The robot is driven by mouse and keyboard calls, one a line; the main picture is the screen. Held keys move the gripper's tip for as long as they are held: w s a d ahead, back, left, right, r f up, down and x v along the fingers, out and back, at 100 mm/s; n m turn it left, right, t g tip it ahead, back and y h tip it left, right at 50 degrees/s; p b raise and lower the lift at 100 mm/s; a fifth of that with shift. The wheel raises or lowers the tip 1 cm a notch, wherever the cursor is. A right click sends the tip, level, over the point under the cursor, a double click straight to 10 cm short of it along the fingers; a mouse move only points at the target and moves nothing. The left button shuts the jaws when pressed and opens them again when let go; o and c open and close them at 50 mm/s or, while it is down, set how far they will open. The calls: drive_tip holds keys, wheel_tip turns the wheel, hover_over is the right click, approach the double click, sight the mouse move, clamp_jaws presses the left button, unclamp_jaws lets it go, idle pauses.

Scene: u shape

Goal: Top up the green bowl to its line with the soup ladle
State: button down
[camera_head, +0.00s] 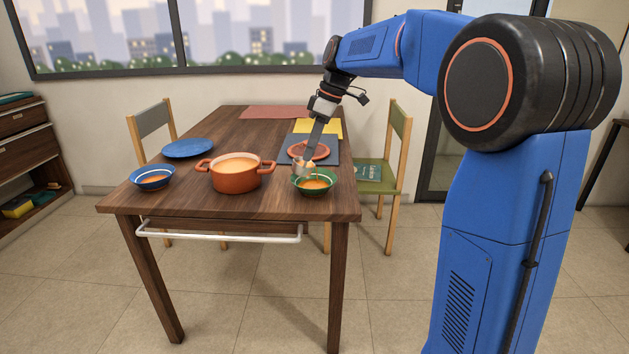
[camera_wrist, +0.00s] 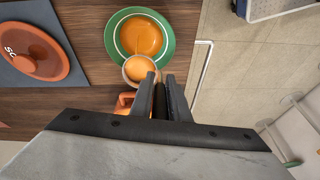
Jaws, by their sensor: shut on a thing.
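The green bowl (camera_head: 327,189) stands at the table's front right with orange soup in it. In the wrist view its green rim (camera_wrist: 169,40) surrounds a pale line ring, and the soup surface lies inside that ring. The ladle's cup (camera_wrist: 138,70) holds orange soup and overlaps the bowl's rim in the wrist view. A thin orange stream shows between cup and bowl. The orange soup pot (camera_head: 236,184) stands left of the bowl, with soup inside.
A blue bowl (camera_head: 152,186) with soup and a blue plate (camera_head: 188,147) are at the left. A red-orange lid (camera_head: 309,151) lies on a dark mat (camera_head: 330,148) behind the green bowl. A white rail (camera_head: 220,237) runs along the table's front. Chairs flank the table.

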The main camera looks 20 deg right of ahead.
drive_tip(key=shift+s+d+f+y+p, duration=0.2)
drive_tip(key=shift+d+f+y+p, duration=0.25)
drive_tip(key=shift+d+f+y, duration=0.45)
idle(1.7)
